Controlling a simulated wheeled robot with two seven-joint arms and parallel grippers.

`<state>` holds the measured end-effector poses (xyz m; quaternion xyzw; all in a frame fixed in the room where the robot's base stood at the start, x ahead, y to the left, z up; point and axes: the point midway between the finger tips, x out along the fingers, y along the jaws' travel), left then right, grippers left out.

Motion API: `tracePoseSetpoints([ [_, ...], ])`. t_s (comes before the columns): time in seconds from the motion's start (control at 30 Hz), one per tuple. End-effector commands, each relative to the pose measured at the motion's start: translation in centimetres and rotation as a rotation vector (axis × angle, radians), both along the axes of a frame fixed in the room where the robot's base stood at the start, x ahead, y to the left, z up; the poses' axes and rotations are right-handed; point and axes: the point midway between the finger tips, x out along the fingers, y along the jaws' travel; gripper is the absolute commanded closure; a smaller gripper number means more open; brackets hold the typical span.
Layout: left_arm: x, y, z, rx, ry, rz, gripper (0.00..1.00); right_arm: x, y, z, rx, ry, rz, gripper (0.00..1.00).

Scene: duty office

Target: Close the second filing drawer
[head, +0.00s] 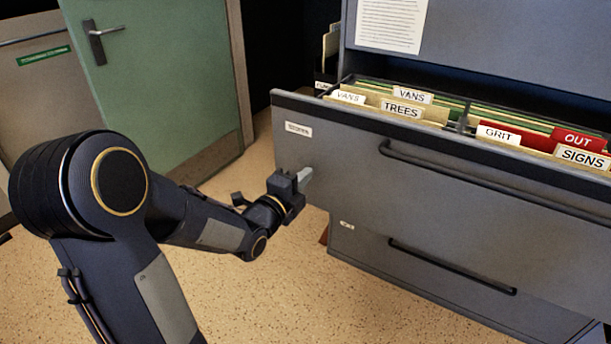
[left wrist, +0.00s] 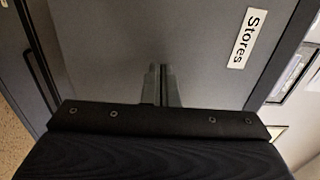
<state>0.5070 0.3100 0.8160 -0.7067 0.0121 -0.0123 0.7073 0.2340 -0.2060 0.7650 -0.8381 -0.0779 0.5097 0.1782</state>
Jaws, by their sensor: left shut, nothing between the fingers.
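The open filing drawer (head: 440,185) stands pulled out of the grey cabinet, its top edge lined with labelled folders. Its front carries a long dark handle (head: 490,182) and a small label, which reads "Stores" in the left wrist view (left wrist: 249,38). My left gripper (head: 305,175) is shut and empty, its fingertips at the left part of the drawer front, below the label. In the left wrist view the closed fingers (left wrist: 160,84) point at the drawer front; I cannot tell whether they touch it. My right gripper is not in view.
A shut lower drawer (head: 430,275) with its own handle sits beneath. The cabinet's upper front (head: 500,40) bears a paper sheet (head: 391,24). A green door (head: 165,85) stands at the back left. Speckled floor (head: 290,300) is clear in front of the cabinet.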

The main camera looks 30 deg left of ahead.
Motion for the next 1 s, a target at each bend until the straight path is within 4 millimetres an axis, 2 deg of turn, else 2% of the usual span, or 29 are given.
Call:
tracePoseSetpoints([
  [0.13, 0.9, -0.1, 0.0, 0.001, 0.001, -0.001, 1.0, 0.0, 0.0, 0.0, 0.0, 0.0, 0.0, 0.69],
  [0.67, 1.4, -0.1, -0.1, 0.0, 0.0, 0.0, 1.0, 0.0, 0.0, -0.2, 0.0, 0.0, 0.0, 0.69],
  [0.87, 3.2, -0.1, -0.2, 0.001, -0.001, 0.0, 1.0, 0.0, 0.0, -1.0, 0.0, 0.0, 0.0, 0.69],
  [1.0, 5.3, -0.2, -0.3, 0.001, -0.002, -0.001, 1.0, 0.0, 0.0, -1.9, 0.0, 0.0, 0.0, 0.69],
])
